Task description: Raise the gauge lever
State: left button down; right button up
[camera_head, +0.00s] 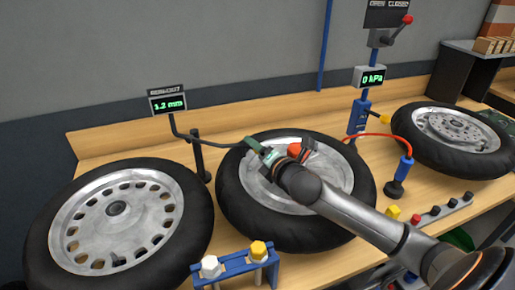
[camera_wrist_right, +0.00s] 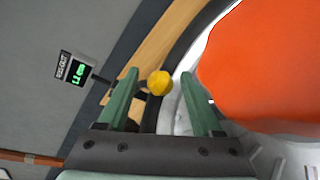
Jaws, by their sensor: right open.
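A runout gauge on a post (camera_head: 199,160) has a black arm (camera_head: 215,142) reaching over the middle wheel (camera_head: 238,200). Its small display (camera_head: 168,104) reads 1.2 mm; it also shows in the right wrist view (camera_wrist_right: 76,70). A yellow knob (camera_wrist_right: 160,83), perhaps the gauge lever's end, appears between my right gripper's green fingers in the wrist view. My right gripper (camera_head: 256,148) is open at the arm's end, above the wheel; I cannot tell whether it touches the knob. The gripper hides the gauge's tip in the head view. My left gripper is not in view.
An orange-red part (camera_wrist_right: 255,65) is close beside the right finger. A blue stand (camera_head: 235,268) holds white and yellow pieces.

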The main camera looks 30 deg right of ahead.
grip_shut()
dwell(0.6)
dwell(0.9)
